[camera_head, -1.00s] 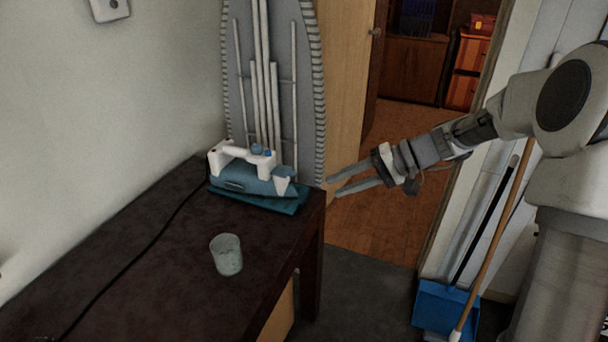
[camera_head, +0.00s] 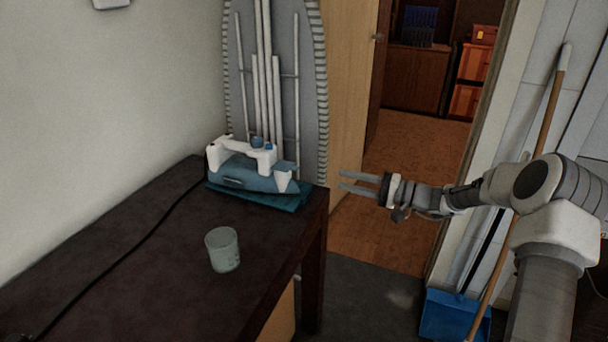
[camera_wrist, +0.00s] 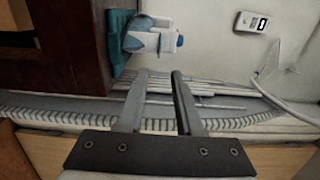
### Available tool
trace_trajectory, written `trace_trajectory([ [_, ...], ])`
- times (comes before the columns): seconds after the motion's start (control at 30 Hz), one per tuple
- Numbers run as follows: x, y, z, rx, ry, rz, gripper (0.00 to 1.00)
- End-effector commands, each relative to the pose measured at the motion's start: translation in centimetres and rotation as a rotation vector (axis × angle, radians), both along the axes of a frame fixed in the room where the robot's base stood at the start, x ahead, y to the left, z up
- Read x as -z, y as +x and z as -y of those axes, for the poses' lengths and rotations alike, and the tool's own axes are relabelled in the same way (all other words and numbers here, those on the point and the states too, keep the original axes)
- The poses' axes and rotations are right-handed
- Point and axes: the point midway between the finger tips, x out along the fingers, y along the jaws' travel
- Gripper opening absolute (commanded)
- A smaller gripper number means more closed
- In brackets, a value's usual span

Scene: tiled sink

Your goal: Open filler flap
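A blue and white steam iron (camera_head: 250,166) rests on a teal base (camera_head: 262,196) at the far right end of the dark table. Its filler flap is too small to make out for certain; a small blue part (camera_head: 285,165) shows on top near one end. The iron also appears in the wrist view (camera_wrist: 150,36), beyond my fingertips. My gripper (camera_head: 341,181) is open and empty, in the air to the right of the iron and the table edge. In the wrist view its two fingers (camera_wrist: 160,75) stand apart with nothing between them.
A translucent cup (camera_head: 223,250) stands on the dark table (camera_head: 130,255) in front of the iron. A black cord (camera_head: 130,255) runs along the table's left. An ironing board (camera_head: 312,90) leans behind the iron. A blue dustpan (camera_head: 450,314) stands on the floor.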

Motion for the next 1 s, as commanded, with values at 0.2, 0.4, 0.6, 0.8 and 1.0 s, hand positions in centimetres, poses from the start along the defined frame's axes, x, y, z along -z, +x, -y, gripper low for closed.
trace_trajectory([
  [0.2,0.3,1.6,-4.8,-0.005,0.0,0.001,0.35],
  [0.4,0.3,3.0,-8.7,-0.004,0.0,0.001,0.35],
  [0.6,0.1,3.9,-11.0,-0.002,-0.001,0.0,0.35],
  [0.8,0.0,4.2,-11.9,0.0,-0.001,-0.001,0.35],
  [1.0,0.0,4.2,-11.9,0.0,-0.001,-0.001,0.35],
])
